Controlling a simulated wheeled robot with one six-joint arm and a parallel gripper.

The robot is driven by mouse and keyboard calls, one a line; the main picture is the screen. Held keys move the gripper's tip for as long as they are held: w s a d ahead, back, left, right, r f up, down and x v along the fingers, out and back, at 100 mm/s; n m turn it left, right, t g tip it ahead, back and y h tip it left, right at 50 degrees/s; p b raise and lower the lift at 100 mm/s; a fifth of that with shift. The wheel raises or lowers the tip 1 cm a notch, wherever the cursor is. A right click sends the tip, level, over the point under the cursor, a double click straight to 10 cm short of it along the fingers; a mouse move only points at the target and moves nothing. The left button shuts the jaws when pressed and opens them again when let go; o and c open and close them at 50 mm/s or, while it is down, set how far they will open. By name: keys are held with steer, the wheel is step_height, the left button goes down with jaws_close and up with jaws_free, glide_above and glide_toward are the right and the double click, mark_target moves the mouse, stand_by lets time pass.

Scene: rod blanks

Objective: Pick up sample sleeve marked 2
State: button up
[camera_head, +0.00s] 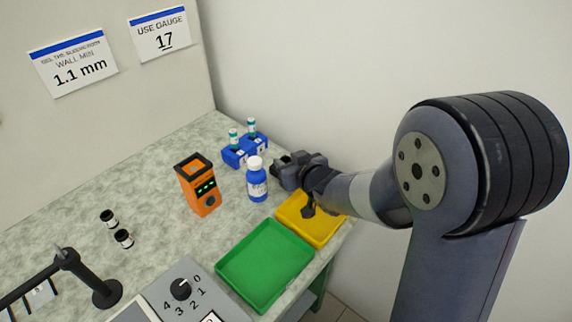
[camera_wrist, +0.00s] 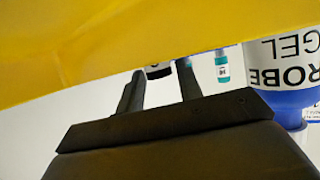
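Two small dark cylinders with white labels, the sample sleeves, stand on the bench in the head view: one farther back (camera_head: 109,218) and one nearer (camera_head: 124,238). Their marks are too small to read, so I cannot tell which is 2. My gripper (camera_head: 284,166) is far to their right, beside the white-capped blue bottle and over the back of the yellow tray (camera_head: 312,224). In the wrist view its fingers (camera_wrist: 160,84) are apart.
The blue bottle (camera_head: 257,183) stands close to my gripper, with blue holders (camera_head: 236,157) of teal-topped pieces behind. An orange device (camera_head: 198,187) stands between gripper and sleeves. A green tray (camera_head: 266,262), a dial panel (camera_head: 182,289) and a black stand (camera_head: 105,292) are nearer.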

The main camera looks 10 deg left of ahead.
steer(key=c, duration=0.7)
steer(key=shift+o, duration=0.2)
